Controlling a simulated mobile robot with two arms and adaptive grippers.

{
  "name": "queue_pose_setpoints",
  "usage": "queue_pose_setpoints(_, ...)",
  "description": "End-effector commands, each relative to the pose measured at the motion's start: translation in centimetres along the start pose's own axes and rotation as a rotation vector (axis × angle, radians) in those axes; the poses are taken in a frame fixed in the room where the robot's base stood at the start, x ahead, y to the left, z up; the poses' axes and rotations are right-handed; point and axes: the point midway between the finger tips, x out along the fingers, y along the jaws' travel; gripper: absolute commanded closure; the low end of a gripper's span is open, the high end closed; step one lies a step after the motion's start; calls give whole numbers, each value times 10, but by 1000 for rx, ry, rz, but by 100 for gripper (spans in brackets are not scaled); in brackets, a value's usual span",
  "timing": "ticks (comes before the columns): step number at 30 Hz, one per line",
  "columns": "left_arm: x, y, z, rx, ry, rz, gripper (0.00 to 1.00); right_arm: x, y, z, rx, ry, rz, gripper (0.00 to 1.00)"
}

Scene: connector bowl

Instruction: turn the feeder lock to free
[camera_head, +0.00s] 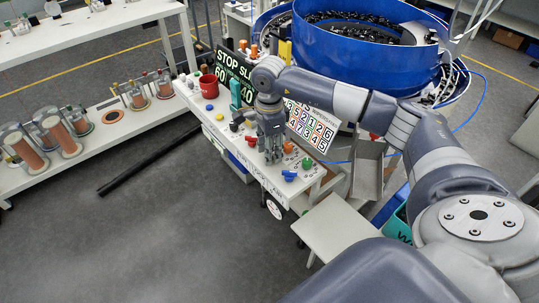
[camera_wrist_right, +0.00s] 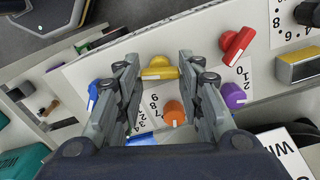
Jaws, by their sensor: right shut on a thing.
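My right gripper (camera_head: 272,158) reaches down onto the white control panel (camera_head: 226,133) at its middle. In the right wrist view its two fingers (camera_wrist_right: 158,62) stand either side of a yellow knob (camera_wrist_right: 158,68), and it is shut on that knob. The exact contact is hard to see. An orange knob (camera_wrist_right: 174,113) shows between the fingers, nearer the palm. A red knob (camera_wrist_right: 236,44) and a purple knob (camera_wrist_right: 233,96) lie to the right, and a blue knob (camera_wrist_right: 93,95) to the left. No readable label shows which knob is the feeder lock. My left gripper is out of view.
A red mug (camera_head: 208,86) and a dark sign (camera_head: 235,72) stand at the panel's back. A blue bowl feeder (camera_head: 366,58) stands behind my right arm. A grey chute (camera_head: 367,170) is right of the panel.

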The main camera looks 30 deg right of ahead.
Motion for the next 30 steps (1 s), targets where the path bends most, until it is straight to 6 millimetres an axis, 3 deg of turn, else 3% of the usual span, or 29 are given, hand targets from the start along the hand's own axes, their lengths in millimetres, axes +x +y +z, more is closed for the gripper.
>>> queue_pose_setpoints(1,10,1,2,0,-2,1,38,3,-2,0,-45,-2,-6,89)
queue_pose_setpoints(12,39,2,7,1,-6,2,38,2,-1,0,-397,-1,-5,89)
queue_pose_setpoints(30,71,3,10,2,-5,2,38,0,-1,0,-915,0,-4,89)
